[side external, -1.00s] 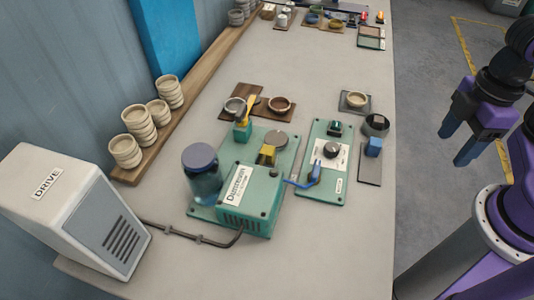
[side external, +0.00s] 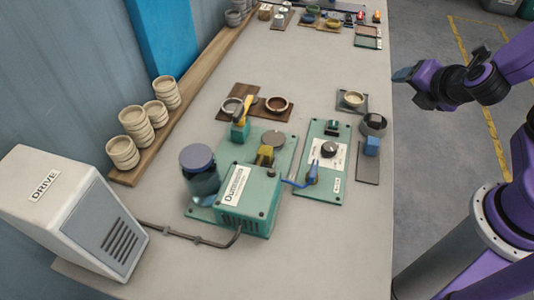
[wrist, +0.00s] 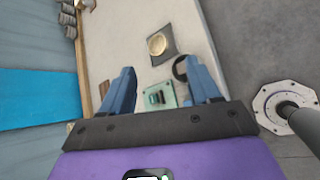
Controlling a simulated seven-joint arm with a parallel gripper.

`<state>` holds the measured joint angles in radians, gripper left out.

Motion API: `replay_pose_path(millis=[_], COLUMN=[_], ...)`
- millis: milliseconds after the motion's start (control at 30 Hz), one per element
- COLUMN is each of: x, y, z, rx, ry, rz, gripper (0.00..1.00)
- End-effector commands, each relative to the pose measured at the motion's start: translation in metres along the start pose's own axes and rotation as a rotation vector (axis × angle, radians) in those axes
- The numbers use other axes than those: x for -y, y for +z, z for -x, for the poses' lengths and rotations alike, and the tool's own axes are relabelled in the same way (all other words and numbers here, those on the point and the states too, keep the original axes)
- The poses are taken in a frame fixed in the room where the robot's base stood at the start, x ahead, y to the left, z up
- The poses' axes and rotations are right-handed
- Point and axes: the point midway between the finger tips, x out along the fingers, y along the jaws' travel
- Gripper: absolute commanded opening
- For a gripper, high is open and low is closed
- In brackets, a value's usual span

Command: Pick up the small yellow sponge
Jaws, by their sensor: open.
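I cannot clearly make out a small yellow sponge. My gripper (side external: 404,76) is raised beyond the table's right edge, pointing left, apart from everything. In the wrist view my gripper (wrist: 159,65) has its two blue fingers spread and nothing between them.
A cream dish (side external: 354,98) on a dark mat, a dark round cup (side external: 374,121) and a blue block (side external: 371,145) line the table's right side. A green panel (side external: 325,180) stands near them. Stacked cups (side external: 136,127) line the wall shelf.

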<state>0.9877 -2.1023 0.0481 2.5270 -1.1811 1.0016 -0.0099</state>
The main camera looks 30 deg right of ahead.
Motion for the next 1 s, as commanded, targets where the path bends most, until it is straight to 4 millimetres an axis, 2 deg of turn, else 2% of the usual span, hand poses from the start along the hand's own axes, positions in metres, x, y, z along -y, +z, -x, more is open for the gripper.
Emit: replay_pose_path(millis=[167,267,500,633,800,1000], x=[-0.034,-0.051,-0.078,-0.079,-0.069,-0.058], y=[-0.013,-0.027,-0.082,-0.119,-0.161,-0.185], z=[-0.007,-0.006,0.006,0.018,0.034,0.045], rx=[0.050,0.061,0.042,0.002,-0.066,-0.118], ry=[0.223,0.351,0.660,0.827,1.010,1.121], rz=[0.270,0.418,0.766,0.945,1.125,1.223], gripper=[0.62,0.62,0.62,0.62,0.62,0.62])
